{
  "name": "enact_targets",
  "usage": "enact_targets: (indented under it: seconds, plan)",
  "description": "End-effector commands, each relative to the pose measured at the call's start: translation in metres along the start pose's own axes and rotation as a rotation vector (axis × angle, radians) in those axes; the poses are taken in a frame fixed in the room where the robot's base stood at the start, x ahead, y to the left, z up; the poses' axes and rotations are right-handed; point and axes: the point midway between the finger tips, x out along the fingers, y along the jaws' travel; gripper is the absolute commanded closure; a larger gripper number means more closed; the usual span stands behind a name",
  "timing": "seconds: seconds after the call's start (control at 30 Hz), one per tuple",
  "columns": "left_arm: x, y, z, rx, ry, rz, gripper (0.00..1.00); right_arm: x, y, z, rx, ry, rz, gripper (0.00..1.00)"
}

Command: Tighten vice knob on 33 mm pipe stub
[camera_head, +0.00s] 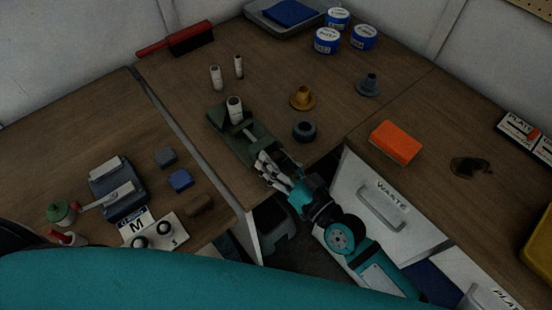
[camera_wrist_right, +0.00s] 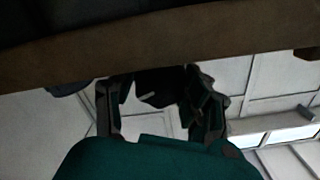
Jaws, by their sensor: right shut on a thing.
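The green vice (camera_head: 245,142) sits on the wooden bench near its front edge. A white pipe stub (camera_head: 234,109) stands upright in it, toward its far end. My right gripper (camera_head: 266,166) is at the near end of the vice, where the knob would be, and is shut on it. The knob itself is mostly hidden by the fingers. In the right wrist view, the fingers (camera_wrist_right: 160,100) close around a dark part (camera_wrist_right: 158,86) under the brown bench edge (camera_wrist_right: 160,45). My left gripper is not in view.
Two white pipe stubs (camera_head: 216,77) stand behind the vice. A dark ring (camera_head: 304,131), a yellow flanged piece (camera_head: 302,98) and a grey one (camera_head: 368,85) stand to its right. An orange block (camera_head: 396,142) lies above the waste drawer (camera_head: 390,206). A gap separates the left bench.

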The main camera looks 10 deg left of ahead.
Motion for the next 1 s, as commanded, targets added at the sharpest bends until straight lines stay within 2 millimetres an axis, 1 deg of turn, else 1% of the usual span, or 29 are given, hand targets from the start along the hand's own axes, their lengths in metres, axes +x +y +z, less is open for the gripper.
enact_targets:
  seconds: [0.1,0.13,0.2,0.47,0.57,0.67,1.0]
  plan:
    - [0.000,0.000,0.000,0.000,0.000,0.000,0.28,0.000,0.000,0.000,-0.001,0.000,0.000,0.84]
    - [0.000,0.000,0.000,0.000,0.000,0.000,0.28,0.000,0.000,0.000,-0.001,0.000,0.000,0.51]
    - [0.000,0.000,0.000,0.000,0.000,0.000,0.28,0.000,0.000,0.000,-0.001,0.000,0.000,0.42]
    - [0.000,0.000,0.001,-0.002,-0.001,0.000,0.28,0.000,0.000,0.000,-0.002,0.000,0.000,0.41]
    - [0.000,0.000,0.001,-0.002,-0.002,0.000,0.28,-0.005,0.001,0.001,-0.003,-0.002,0.001,0.41]
    - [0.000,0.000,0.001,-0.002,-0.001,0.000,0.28,-0.018,0.001,0.001,-0.005,-0.004,0.001,0.41]
    - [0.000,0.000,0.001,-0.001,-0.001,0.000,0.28,-0.089,0.001,0.002,-0.004,-0.006,0.001,0.41]
